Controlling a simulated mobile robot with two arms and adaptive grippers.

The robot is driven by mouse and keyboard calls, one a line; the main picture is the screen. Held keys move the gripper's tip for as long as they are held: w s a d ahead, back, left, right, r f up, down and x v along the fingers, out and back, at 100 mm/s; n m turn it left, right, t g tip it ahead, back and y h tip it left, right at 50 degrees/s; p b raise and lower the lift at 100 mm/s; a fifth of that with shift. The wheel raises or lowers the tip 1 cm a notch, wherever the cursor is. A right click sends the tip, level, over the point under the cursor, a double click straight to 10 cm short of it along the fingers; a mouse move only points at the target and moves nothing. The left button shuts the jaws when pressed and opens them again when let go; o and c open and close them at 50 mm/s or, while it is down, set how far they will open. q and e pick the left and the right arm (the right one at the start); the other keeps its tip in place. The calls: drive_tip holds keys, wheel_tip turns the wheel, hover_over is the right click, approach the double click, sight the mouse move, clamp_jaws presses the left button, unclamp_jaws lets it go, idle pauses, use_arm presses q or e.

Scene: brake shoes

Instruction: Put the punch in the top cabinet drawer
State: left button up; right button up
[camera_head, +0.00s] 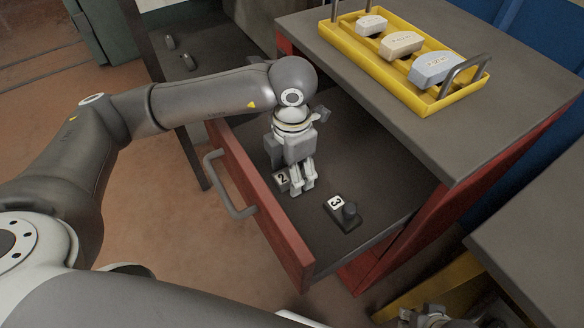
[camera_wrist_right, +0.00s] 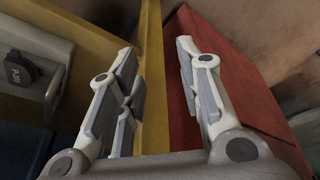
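The top cabinet drawer (camera_head: 257,205) is red with a grey handle and stands open. Inside it, a dark piece with a white label "2" (camera_head: 283,180) is partly hidden by my left gripper (camera_head: 302,182). That gripper points down into the drawer, with its fingers at the right side of the "2" label. I cannot tell whether they are closed on the piece. A similar dark piece with label "3" and an upright knob (camera_head: 342,212) lies apart to the right. I cannot tell which object is the punch. My right gripper (camera_wrist_right: 157,95) is open and empty in the right wrist view.
A yellow tray (camera_head: 430,104) with several labelled brake shoes stands on the grey cabinet top (camera_head: 480,140). Two small dark objects (camera_head: 178,52) lie on a surface at the back left. A grey surface (camera_head: 540,230) is at the right. Yellow and red structures flank my right gripper.

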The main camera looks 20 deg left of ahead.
use_arm(q)
wheel_tip(320, 180, up, 12)
drive_tip(key=shift+r+p, duration=0.1)
drive_tip(key=shift+p, duration=0.85)
use_arm(e)
wheel_tip(320, 180, down, 7)
drive_tip(key=shift+a, duration=0.1)
